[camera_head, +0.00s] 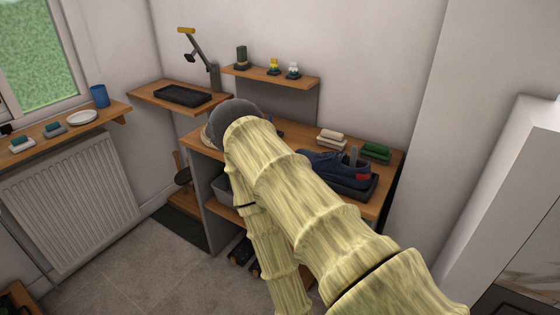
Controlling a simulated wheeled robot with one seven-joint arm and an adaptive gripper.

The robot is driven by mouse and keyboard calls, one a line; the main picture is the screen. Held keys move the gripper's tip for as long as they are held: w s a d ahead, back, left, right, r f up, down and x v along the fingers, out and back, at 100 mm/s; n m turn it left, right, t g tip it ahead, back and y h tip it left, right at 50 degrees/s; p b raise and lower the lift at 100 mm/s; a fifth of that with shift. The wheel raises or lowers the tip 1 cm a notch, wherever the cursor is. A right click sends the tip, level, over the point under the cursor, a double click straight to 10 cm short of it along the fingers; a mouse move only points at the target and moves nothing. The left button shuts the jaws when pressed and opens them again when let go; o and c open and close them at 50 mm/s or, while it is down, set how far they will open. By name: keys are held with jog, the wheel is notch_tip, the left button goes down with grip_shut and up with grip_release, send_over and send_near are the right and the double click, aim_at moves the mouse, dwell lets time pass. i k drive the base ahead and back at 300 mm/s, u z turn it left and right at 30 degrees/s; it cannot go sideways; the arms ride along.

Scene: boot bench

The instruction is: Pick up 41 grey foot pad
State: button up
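I cannot surely pick out the grey foot pad, and no number 41 is readable. A small grey upright piece (353,157) stands at the opening of a dark blue shoe (328,165); I cannot tell whether it is a foot pad. The shoe is on a dark tray (355,190) on the right of the wooden bench (391,165), with a small red patch at its right end. My pale yellow arm crosses the middle and hides part of the bench. My gripper is not in view.
Folded cream cloths (331,137) and green cloths (376,151) lie behind the shoe. A grey bin (221,187) sits under the bench top. A side shelf holds a black tray (183,96). A blue cup (99,95) and white plate (82,117) are on the sill.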

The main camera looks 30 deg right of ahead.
aim_at(355, 149)
jog(key=u, duration=0.75)
jog(key=i, duration=0.95)
jog(key=z, duration=2.1)
